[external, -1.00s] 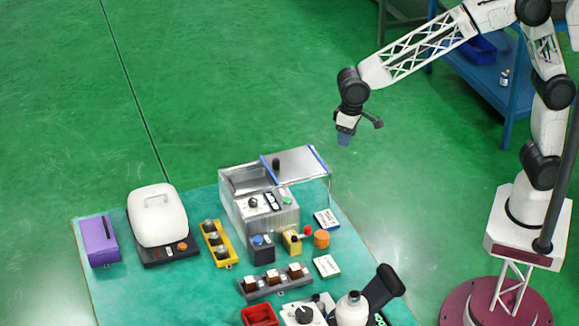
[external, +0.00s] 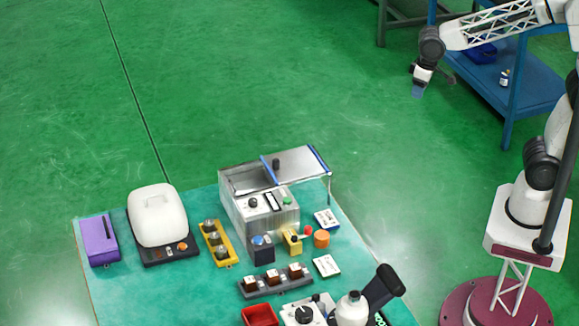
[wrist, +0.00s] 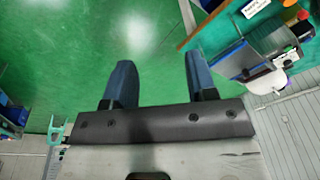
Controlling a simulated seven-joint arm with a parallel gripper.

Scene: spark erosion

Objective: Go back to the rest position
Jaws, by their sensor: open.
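My gripper (external: 417,92) hangs in the air at the upper right of the external view, pointing down, well away from the work table and in front of the blue shelf. In the wrist view my gripper (wrist: 155,85) shows two blue fingers spread apart with nothing between them but green floor. The arm is folded back toward its base, and part of it is cut off by the picture's right edge.
The teal table (external: 200,290) holds a metal box with a lid (external: 262,205), a white-domed device (external: 158,215), a purple box (external: 99,240), a yellow rack (external: 217,243) and a microscope (external: 352,310). A blue shelf (external: 520,85) stands behind the arm. Open green floor lies between.

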